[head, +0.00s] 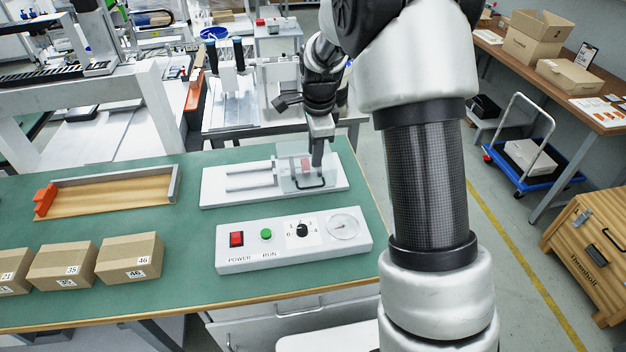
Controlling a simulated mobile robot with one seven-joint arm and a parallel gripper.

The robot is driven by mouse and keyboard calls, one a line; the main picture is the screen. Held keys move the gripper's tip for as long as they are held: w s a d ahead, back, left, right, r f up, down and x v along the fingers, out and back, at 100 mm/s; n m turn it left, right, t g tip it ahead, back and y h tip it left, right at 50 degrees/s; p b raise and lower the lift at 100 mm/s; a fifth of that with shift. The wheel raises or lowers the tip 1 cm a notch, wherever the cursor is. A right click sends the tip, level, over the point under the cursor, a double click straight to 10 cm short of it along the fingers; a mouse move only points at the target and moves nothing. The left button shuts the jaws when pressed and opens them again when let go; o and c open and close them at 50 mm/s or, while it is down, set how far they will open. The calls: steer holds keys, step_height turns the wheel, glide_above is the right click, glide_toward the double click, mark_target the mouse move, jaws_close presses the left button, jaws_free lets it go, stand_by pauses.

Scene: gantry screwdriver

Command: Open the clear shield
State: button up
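The clear shield (292,180) is a see-through panel on a white base plate (222,192) on the green bench. A dark handle (310,185) is at its front edge. A red part (305,164) shows at the shield, beside my gripper. My gripper (317,164) points down over the right part of the shield, just behind the handle. Whether it touches the shield or handle is unclear. I cannot make out whether its fingers are apart or closed.
A control box (290,258) with a red switch, green button, knob and dial stands in front of the base plate. A wooden tray (115,196) and several cartons (129,258) are at the left. Bare green bench (185,235) lies between them.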

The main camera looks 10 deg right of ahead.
mark_target(306, 167)
steer(key=f, duration=0.4)
steer(key=w+f, duration=0.1)
steer(key=f, duration=0.3)
steer(key=w+f+b, duration=0.1)
steer(key=f, duration=0.3)
steer(key=shift+w+f, duration=0.15)
steer(key=shift+f, duration=0.05)
jaws_close()
stand_by(0.9)
